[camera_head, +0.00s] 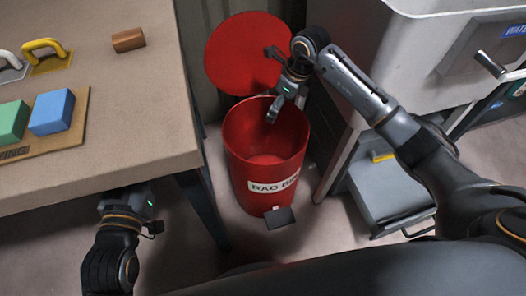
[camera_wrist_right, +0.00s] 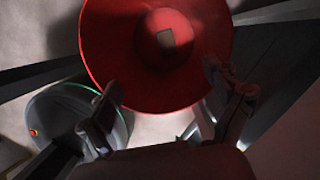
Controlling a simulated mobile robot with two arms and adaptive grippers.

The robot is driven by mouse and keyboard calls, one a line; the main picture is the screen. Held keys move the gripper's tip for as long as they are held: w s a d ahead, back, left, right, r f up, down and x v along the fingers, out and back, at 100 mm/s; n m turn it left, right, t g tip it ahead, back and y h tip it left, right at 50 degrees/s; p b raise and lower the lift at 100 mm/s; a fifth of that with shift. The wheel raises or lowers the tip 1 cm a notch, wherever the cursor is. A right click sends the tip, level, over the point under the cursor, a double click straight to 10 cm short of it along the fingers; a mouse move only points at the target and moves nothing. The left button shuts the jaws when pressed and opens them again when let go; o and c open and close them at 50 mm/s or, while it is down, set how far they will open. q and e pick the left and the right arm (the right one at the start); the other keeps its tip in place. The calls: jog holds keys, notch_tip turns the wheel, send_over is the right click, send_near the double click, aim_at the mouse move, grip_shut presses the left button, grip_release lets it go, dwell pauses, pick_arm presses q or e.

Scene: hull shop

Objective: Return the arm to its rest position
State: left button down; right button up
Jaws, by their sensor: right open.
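My right arm reaches from the right over the red bin (camera_head: 239,176). Its right gripper (camera_head: 272,85) is above the bin's mouth, in front of the raised round lid. The fingers are spread and nothing shows between them. In the right wrist view the same gripper (camera_wrist_right: 164,79) has its two fingers wide apart above the round red bin (camera_wrist_right: 108,62).
The wooden table (camera_head: 120,110) at left bears a yellow-handled tool (camera_head: 47,57), a brown cylinder (camera_head: 128,40), and green (camera_head: 10,122) and blue (camera_head: 52,111) blocks on a board. A white sink unit (camera_head: 412,62) and a grey toolbox (camera_head: 385,190) stand at right, close to my arm.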

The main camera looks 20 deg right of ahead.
jog(key=shift+s+d+r, duration=0.1)
jog(key=shift+r, duration=0.3)
